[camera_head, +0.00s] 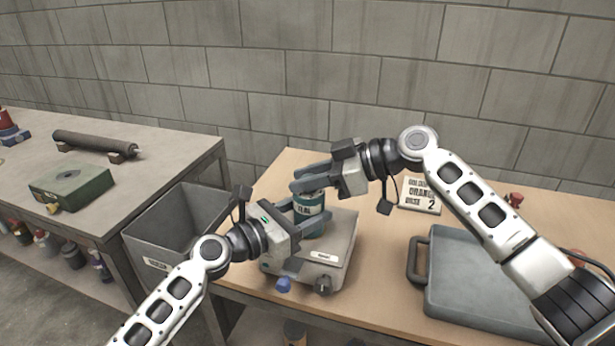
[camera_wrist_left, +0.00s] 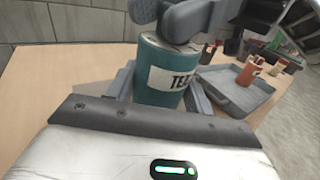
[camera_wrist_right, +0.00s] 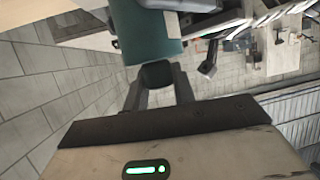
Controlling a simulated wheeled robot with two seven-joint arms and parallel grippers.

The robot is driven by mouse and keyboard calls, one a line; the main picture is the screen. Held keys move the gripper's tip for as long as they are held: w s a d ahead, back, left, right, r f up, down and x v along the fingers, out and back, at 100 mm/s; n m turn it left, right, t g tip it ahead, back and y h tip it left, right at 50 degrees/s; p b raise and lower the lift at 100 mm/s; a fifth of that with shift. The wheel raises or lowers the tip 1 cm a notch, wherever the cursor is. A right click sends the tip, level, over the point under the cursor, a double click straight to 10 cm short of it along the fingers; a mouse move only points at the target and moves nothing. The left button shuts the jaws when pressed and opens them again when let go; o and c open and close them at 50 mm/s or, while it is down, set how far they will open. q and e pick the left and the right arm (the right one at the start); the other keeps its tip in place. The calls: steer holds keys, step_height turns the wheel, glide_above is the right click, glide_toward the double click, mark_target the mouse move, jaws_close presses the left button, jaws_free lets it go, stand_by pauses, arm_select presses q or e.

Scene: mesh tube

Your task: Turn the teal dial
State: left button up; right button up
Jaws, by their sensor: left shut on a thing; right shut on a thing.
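A teal can (camera_head: 310,212) with a white label reading TEAL stands upright on the light grey device (camera_head: 342,240). My left gripper (camera_head: 308,222) is shut around the can's sides; the can also shows in the left wrist view (camera_wrist_left: 160,92). My right gripper (camera_head: 300,182) is above it, shut on a dark piece (camera_wrist_right: 157,75) at the can's top. Its fingers hide much of the top. The device's front has a blue knob (camera_head: 284,285) and a black knob (camera_head: 323,286). A small teal part (camera_head: 263,266) sits at its left; I cannot tell whether it is a dial.
A grey bin (camera_head: 180,212) stands left of the wooden table (camera_head: 385,300). A grey case (camera_head: 475,275) with a handle lies on the right. The left bench (camera_head: 135,180) holds a green box (camera_head: 70,186) and a dark roller (camera_head: 95,144).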

steer(key=o, duration=0.9)
steer(key=shift+d+f, duration=0.1)
steer(key=shift+f, duration=0.1)
steer(key=shift+o, duration=0.5)
steer(key=shift+r, duration=0.1)
steer(key=shift+r, duration=0.1)
steer(key=v, duration=1.2)
arm_select(q)
steer(key=o, duration=1.1)
steer(key=shift+o, duration=0.2)
steer(key=shift+a, duration=0.1)
